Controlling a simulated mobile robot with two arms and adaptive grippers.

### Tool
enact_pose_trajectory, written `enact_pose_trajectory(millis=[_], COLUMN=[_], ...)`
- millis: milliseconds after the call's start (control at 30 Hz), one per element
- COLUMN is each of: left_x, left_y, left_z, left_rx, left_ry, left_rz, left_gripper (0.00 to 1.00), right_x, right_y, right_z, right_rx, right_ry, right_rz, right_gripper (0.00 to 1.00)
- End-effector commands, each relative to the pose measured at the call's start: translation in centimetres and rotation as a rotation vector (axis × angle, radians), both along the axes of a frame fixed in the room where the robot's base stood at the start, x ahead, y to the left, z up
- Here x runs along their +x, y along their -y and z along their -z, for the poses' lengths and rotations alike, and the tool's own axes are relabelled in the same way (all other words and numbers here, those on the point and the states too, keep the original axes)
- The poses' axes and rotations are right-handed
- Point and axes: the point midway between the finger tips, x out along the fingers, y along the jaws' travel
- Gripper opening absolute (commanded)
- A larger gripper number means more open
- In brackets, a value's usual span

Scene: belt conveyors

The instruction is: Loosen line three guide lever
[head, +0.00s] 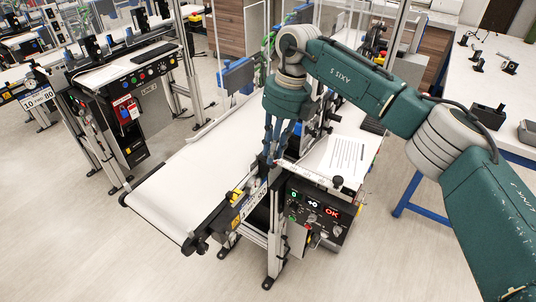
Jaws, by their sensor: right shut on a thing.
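My right gripper (271,158) reaches down from above to the side of the nearest belt conveyor (185,185). Its fingers are closed on a small part at the belt's right edge, above the control box. That part is mostly hidden by the fingers; by its place it appears to be the guide lever, but its angle cannot be made out. A pale scale strip (308,178) runs right from the fingertips. The control box (318,212) below shows "0", "+0" and a red "OK". My left gripper is not in view.
A second conveyor (130,66), marked "LINE 2", stands at the left. A printed sheet (345,155) lies on a surface right of the gripper. A white bench (500,100) with small devices stands at the far right. The floor in front is clear.

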Motion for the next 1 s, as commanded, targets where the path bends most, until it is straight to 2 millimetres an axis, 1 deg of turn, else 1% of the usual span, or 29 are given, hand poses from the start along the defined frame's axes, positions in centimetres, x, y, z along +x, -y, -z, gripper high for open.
enact_pose_trajectory(millis=[33, 233, 600, 800, 1000], left_x=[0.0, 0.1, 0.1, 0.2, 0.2], left_y=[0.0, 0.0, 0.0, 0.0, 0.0], left_z=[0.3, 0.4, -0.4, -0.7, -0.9], left_rx=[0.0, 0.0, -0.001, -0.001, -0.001], left_ry=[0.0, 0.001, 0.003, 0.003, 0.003], left_rz=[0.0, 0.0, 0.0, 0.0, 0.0], left_gripper=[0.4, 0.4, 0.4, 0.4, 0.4], right_x=[0.2, 0.6, 1.4, 1.8, 2.0], right_y=[0.3, 1.1, 2.1, 2.3, 2.5], right_z=[-0.1, -0.2, -0.3, -0.3, -0.3], right_rx=[-0.001, -0.002, -0.003, -0.003, -0.002], right_ry=[0.003, 0.002, 0.003, 0.005, 0.006], right_rz=[-0.041, -0.229, -0.533, -0.64, -0.699], right_gripper=[0.0, 0.0, 0.0, 0.0, 0.0])
